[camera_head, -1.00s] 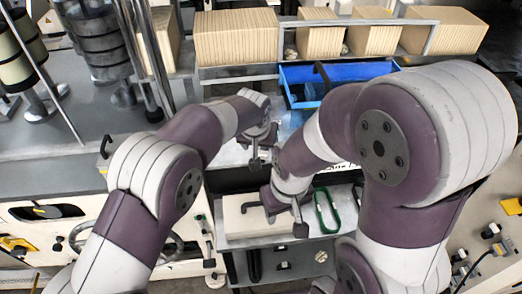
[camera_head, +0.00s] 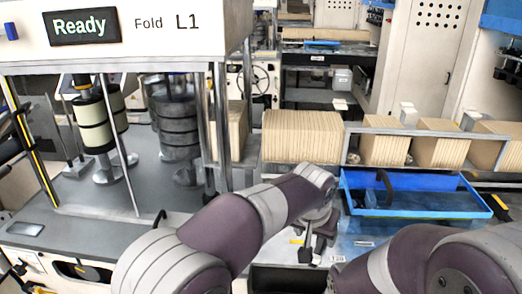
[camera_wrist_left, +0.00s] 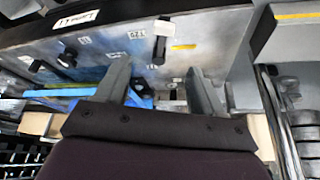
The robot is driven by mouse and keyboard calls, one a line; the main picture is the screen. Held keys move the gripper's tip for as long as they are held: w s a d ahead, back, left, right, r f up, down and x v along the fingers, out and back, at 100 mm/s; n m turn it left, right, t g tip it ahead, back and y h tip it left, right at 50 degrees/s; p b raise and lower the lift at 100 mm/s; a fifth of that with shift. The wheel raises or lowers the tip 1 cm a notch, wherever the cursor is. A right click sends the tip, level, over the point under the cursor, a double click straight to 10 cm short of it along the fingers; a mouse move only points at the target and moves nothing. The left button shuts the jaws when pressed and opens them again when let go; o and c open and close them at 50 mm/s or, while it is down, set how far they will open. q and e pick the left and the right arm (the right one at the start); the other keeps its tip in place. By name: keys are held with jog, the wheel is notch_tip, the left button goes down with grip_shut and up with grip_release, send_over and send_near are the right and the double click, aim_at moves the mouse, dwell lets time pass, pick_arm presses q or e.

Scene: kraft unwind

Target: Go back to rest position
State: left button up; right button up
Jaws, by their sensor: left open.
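My right arm (camera_head: 430,262) comes in at the lower right of the head view. Its gripper is below the picture's edge.
A blue tray (camera_head: 415,206) holding a dark-handled item is right of the left gripper. Kraft stacks (camera_head: 301,137) stand in a row behind it. A metal post (camera_head: 222,125) and dark rolls (camera_head: 178,125) are at left. The grey deck (camera_head: 105,195) has bare room.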

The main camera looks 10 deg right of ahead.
pick_arm(q)
jog(key=s+a+f+g+y, duration=0.1)
jog(key=s+a+f, duration=0.2)
jog(key=a+f, duration=0.35)
jog(key=s+a+f+g+y, duration=0.1)
jog(key=s+a+f, duration=0.15)
jog(key=a, duration=0.65)
jog(key=s+a+f+n, duration=0.1)
jog(key=s+a+n, duration=0.2)
jog(key=a, duration=0.8)
jog(key=s+a+f+n, duration=0.1)
jog(key=s+a+n, duration=0.2)
jog(key=s+a, duration=0.5)
jog(key=shift+a+f+n+g+y, duration=0.3)
jog(key=shift+a+n+y, duration=0.1)
jog(key=shift+a, duration=1)
